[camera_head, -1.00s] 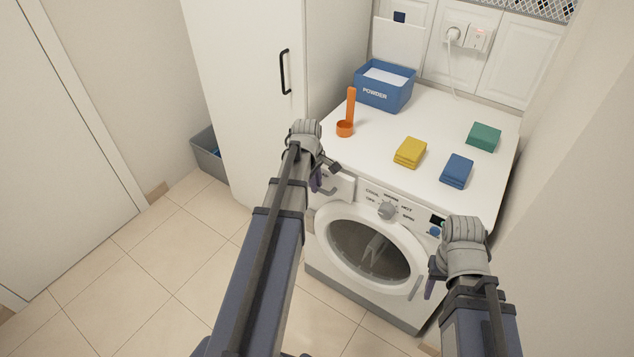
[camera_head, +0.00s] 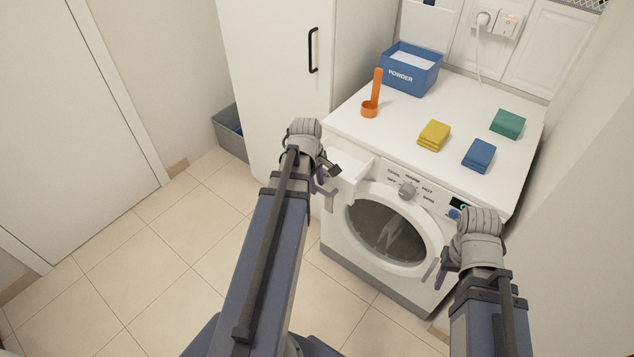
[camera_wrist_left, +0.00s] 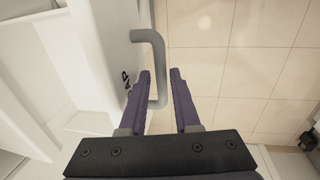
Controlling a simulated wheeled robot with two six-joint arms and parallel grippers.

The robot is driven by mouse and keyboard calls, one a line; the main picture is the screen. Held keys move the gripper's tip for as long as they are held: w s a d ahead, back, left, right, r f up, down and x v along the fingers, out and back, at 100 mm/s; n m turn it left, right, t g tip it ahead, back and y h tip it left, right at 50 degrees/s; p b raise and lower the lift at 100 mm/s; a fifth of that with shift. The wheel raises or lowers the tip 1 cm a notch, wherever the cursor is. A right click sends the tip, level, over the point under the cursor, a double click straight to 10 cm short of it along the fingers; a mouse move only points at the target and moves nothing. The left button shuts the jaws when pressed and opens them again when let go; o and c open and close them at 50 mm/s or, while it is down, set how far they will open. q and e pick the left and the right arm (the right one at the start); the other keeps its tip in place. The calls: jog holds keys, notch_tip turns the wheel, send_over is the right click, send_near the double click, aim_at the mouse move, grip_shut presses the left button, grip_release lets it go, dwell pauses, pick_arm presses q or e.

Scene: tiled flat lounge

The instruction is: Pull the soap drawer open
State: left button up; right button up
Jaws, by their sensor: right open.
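The soap drawer (camera_head: 349,178) is the white box at the washer's upper left, sticking out from the front. Its front, with the letters "AP" in sight, shows edge-on in the left wrist view (camera_wrist_left: 112,62). Its grey bar handle (camera_wrist_left: 158,58) runs between the fingers of my left gripper (camera_wrist_left: 162,78). My right gripper (camera_head: 436,274) is open by the round door's right side.
The washer (camera_head: 340,232) bears a blue powder box (camera_head: 410,76), an orange scoop (camera_head: 370,108), and yellow (camera_head: 434,135), blue (camera_head: 479,155) and green (camera_head: 508,124) folded cloths. A tall white cabinet (camera_head: 275,70) stands left.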

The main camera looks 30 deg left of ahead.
pick_arm(q)
jog(key=shift+r, duration=0.1)
notch_tip(320, 180, up, 8)
jog(key=s+p, duration=0.1)
jog(key=p, duration=0.6)
jog(key=shift+s+f+p, duration=0.2)
jog(key=shift+p, duration=0.2)
jog(key=s+d+r+m+g+p, duration=0.1)
jog(key=s+d+m, duration=0.2)
jog(key=d+m, duration=0.7)
jog(key=s+d+m+g+y+p, duration=0.1)
jog(key=s+d+m, duration=0.3)
jog(key=d+m, duration=0.7)
jog(key=d, duration=0.9)
jog(key=shift+d+r, duration=0.25)
jog(key=shift+r, duration=0.1)
